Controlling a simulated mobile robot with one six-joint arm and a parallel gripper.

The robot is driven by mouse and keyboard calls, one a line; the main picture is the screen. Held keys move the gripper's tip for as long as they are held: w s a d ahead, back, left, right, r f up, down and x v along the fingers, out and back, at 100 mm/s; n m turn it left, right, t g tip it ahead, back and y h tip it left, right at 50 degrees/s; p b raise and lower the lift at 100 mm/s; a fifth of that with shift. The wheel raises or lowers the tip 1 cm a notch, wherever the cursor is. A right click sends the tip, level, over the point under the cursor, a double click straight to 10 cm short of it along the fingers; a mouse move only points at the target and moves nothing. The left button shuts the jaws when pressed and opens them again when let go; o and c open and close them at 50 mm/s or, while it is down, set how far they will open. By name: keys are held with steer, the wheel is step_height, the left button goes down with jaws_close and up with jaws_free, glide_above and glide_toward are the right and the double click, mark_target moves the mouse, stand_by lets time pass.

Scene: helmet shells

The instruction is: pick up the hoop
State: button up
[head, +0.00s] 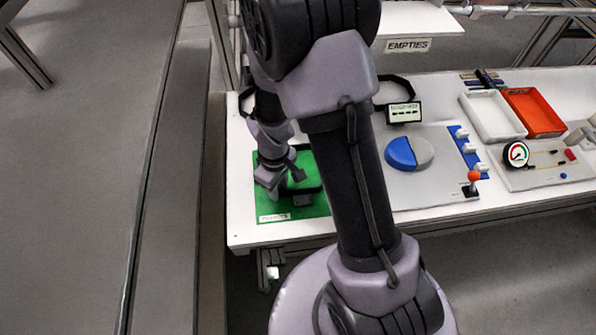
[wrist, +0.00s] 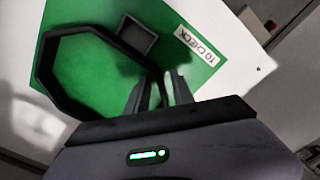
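The hoop is a black, angular band (wrist: 43,62) with a dark square block (wrist: 137,38) at its far side. It lies on a green mat (wrist: 95,75) labelled "TO CHECK" in the wrist view. In the head view the hoop (head: 309,190) is partly hidden by my gripper (head: 284,180), which is low over the mat (head: 268,205). In the wrist view my gripper (wrist: 160,76) is open, its two fingers apart. The hoop's right side appears to run between them; contact cannot be told. The hoop's near part is hidden behind my gripper.
On the white table (head: 440,214) to the right stand a grey board with a blue-and-grey disc (head: 400,153), a white tray (head: 470,103), an orange tray (head: 545,125) and a gauge (head: 516,153). A small display (head: 404,112) with a black band stands behind my arm.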

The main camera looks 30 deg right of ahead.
jaws_close()
stand_by(1.2)
